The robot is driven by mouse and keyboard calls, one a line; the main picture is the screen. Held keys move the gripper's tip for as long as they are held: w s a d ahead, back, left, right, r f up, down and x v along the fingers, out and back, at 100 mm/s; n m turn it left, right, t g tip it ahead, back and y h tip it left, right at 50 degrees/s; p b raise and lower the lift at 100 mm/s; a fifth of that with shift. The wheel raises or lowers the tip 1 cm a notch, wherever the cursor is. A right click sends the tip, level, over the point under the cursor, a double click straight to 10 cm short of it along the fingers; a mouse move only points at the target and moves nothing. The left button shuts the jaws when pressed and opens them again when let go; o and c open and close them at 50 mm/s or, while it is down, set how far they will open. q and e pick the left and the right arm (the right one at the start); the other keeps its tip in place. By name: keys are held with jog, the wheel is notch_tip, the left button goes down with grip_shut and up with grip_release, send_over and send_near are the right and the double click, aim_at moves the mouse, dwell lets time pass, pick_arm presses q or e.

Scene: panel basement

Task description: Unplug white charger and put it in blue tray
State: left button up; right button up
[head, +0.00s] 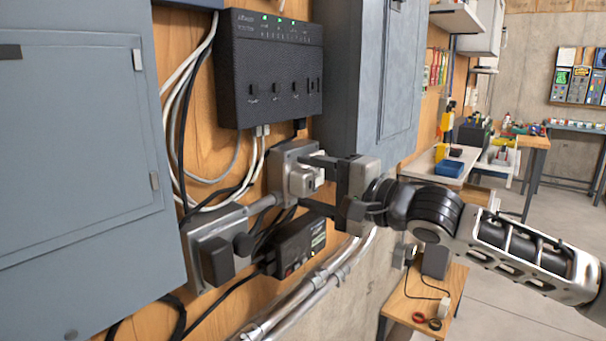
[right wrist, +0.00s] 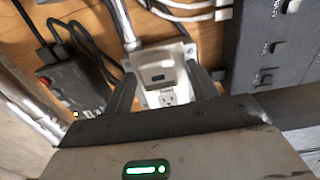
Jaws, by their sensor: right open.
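The white charger (head: 304,183) is on the metal outlet box (head: 286,158) on the wooden wall panel. In the right wrist view the charger (right wrist: 159,76) shows a dark slot, with a bare socket (right wrist: 168,98) beside it. My right gripper (head: 308,182) is open, its two fingers on either side of the charger, above and below it in the head view. I cannot tell whether the fingers touch it. A small blue tray (head: 449,169) sits on the white shelf to the right, farther back. My left gripper is not in view.
A black box with green lights (head: 270,70) hangs just above the outlet. Below are a second outlet box with a black plug (head: 216,261), a black power unit (head: 298,245) and metal conduits. Grey cabinets flank the panel. A low wooden table (head: 425,300) stands at lower right.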

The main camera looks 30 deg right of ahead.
aim_at(312, 185)
jog(key=shift+p, duration=0.3)
dwell(1.1)
jog(key=shift+c, duration=0.4)
grip_shut()
jog(key=shift+s+d+f+b, duration=0.15)
jog(key=shift+s+f+b, duration=0.05)
jog(key=shift+b, duration=0.3)
jog(key=shift+s+d+b, duration=0.2)
jog(key=shift+s+b, duration=0.1)
jog(key=shift+s, duration=0.1)
jog(key=shift+s+b, duration=0.3)
jog(key=shift+b, duration=0.2)
jog(key=shift+b+v, duration=1)
jog(key=shift+b, duration=0.1)
jog(key=shift+s+d, duration=0.1)
jog(key=shift+s, duration=0.2)
jog(key=shift+p+v, duration=0.55)
jog(key=shift+v, duration=0.2)
